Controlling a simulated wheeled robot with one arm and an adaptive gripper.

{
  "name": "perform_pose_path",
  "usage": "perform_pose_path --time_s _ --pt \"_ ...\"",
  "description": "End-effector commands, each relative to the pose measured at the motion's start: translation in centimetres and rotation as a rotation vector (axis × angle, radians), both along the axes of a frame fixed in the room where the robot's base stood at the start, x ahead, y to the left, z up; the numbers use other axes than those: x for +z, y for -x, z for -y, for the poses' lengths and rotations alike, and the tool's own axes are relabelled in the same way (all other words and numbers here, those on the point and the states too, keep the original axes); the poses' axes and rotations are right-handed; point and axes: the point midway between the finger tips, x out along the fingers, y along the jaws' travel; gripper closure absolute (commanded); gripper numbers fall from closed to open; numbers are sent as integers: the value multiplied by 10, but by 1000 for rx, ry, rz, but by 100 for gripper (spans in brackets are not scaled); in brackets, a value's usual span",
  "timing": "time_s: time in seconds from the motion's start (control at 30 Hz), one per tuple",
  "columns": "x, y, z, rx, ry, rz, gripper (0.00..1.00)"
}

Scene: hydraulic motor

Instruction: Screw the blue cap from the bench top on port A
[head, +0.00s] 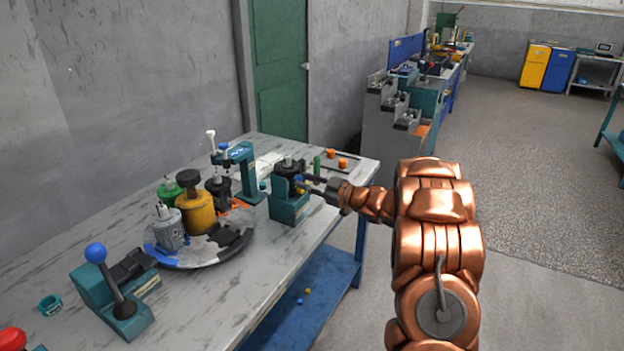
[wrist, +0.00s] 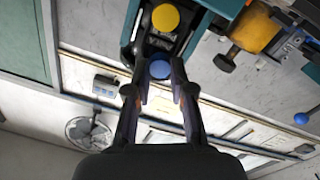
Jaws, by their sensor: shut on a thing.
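A dark hydraulic motor (head: 290,168) sits in a teal fixture (head: 289,208) near the right end of the bench. My gripper (head: 306,183) reaches in from the right, level with the motor's side. It is shut on the blue cap (wrist: 160,69), which lies between the fingertips in the wrist view. The cap also shows as a small blue spot in the head view (head: 299,178). It is close against the motor; I cannot tell whether it touches or sits on a port. A yellow cap (wrist: 166,18) is on the motor beside it. No port label is readable.
A teal press (head: 243,160) stands behind the fixture. Two orange caps (head: 332,154) and a green cylinder (head: 317,165) are near the back right. A round tray (head: 190,264) holds a yellow motor (head: 195,212) and others. A blue-knobbed lever (head: 96,253) stands front left.

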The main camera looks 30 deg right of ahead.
Motion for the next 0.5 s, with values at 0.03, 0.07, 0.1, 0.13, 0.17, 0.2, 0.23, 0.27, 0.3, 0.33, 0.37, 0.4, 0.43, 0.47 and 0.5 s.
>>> perform_pose_path --time_s 0.03,0.07,0.1,0.13,0.17,0.2,0.23,0.27,0.3,0.33,0.37,0.4,0.43,0.47,0.5 --pt "3 0 0 0 -10 -6 100" --pt "3 0 0 0 -16 -10 100" --pt "2 0 0 0 -25 -14 100" --pt "2 0 0 0 -31 -18 100" --pt "2 0 0 0 -38 -21 100" --pt "2 0 0 0 -46 -26 100" --pt "2 0 0 0 -53 -29 100" --pt "2 0 0 0 -58 -32 100" --pt "2 0 0 0 -67 -36 100" --pt "2 0 0 1 -73 -40 100" --pt "2 0 0 1 -79 -43 100" --pt "2 0 0 1 -88 -48 100" --pt "2 0 0 1 -94 -51 100" --pt "2 0 0 1 -100 -54 100" --pt "2 0 0 1 -107 -58 100"
